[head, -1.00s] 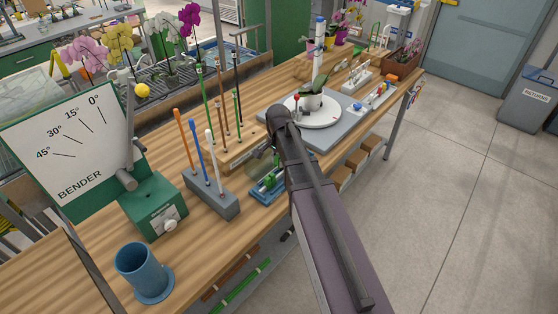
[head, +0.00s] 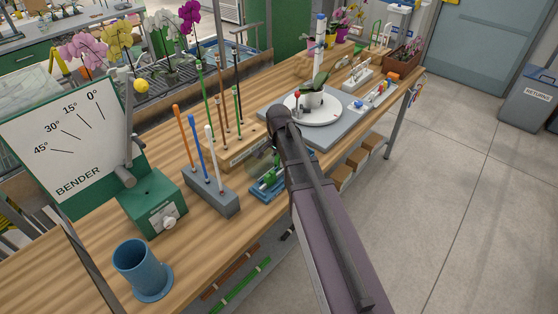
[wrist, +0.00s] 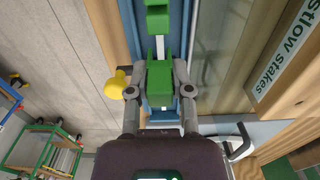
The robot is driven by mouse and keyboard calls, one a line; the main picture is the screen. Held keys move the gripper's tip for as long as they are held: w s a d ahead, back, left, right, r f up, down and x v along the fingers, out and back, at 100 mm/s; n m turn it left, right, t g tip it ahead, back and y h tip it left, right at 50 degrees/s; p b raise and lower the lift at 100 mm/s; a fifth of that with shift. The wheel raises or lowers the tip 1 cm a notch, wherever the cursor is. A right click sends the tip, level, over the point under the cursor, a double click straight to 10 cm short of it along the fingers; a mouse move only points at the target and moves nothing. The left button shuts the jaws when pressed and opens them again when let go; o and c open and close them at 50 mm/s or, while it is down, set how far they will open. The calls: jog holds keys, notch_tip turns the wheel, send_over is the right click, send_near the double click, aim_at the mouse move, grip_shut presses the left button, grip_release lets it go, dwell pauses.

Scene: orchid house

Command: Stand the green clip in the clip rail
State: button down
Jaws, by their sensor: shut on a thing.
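A green clip (wrist: 160,82) is between the fingertips of my gripper (wrist: 160,88) in the wrist view, and my gripper is shut on it. The clip is over or in a blue rail with a pale strip along its middle; I cannot tell whether it touches the rail. I take this to be the clip rail (wrist: 176,22). Another green piece (wrist: 157,20) shows farther along it. In the head view the blue rail (head: 260,196) lies near the bench's front edge, with green on it (head: 268,180). My arm hides its right part and my gripper's fingertips.
A wooden stake rack (head: 232,155) stands behind the rail. A grey block with coloured rods (head: 215,196) stands left of it. A grey board with a white turntable (head: 318,118) and potted plant is beyond my wrist. A yellow knob (wrist: 118,85) shows beside my left finger.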

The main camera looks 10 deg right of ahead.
aim_at(278, 173)
jog(key=shift+f+b, duration=2.4)
jog(key=shift+f, duration=0.15)
dwell(2.2)
jog(key=shift+c, duration=2.2)
grip_release()
jog(key=shift+r, duration=0.1)
